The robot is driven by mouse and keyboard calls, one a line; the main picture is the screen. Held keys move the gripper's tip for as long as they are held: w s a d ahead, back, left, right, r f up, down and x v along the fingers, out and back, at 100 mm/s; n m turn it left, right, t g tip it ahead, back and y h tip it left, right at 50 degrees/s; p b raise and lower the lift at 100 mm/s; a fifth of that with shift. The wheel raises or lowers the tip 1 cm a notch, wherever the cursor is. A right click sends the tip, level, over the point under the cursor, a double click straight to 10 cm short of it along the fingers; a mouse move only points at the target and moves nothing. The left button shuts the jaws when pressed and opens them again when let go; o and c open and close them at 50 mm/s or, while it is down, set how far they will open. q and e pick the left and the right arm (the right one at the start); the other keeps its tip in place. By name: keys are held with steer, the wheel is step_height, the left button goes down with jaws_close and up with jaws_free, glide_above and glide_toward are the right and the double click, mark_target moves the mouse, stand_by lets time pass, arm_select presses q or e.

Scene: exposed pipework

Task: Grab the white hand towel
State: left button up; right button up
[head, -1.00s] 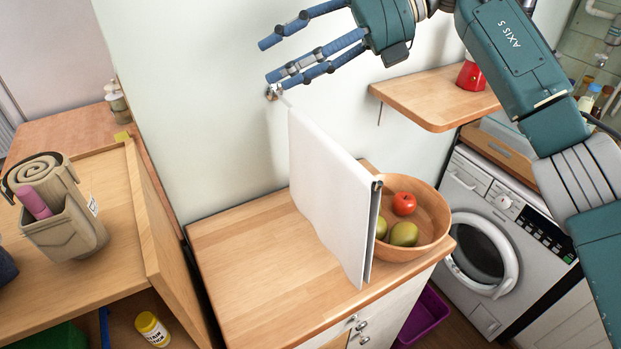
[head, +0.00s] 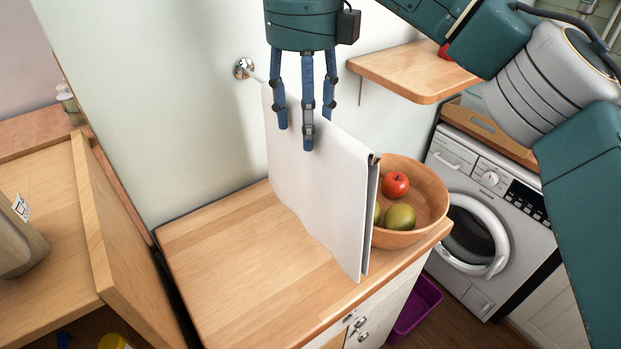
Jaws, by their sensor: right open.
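The white hand towel (head: 310,195) hangs folded over a rail that sticks out from a round chrome mount (head: 243,68) on the wall. It hangs above the wooden counter, in front of the fruit bowl. My right gripper (head: 307,120) points down at the towel's upper part, with its blue fingers spread and open. Two fingers overlap the towel's near face in the picture, and one is towards its top edge. I cannot tell whether they touch the cloth. My left gripper is not in view.
A wooden bowl (head: 428,190) with a red fruit and green fruits stands right behind the towel on the counter (head: 225,255). A wall shelf (head: 412,72) juts out at the upper right. A washing machine (head: 480,200) stands at right. The counter's left part is clear.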

glide_above(310, 179)
steer(key=w, duration=0.2)
step_height(310, 179, down, 5)
steer(key=f+p, duration=0.1)
steer(key=f, duration=0.1)
steer(key=f+p, duration=0.2)
steer(key=f, duration=0.1)
steer(key=shift+s+a, duration=0.15)
steer(key=shift+a, duration=0.05)
jaws_close()
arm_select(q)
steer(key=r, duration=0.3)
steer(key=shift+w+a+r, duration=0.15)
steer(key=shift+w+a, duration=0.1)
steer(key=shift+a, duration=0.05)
arm_select(e)
steer(key=shift+r, duration=0.15)
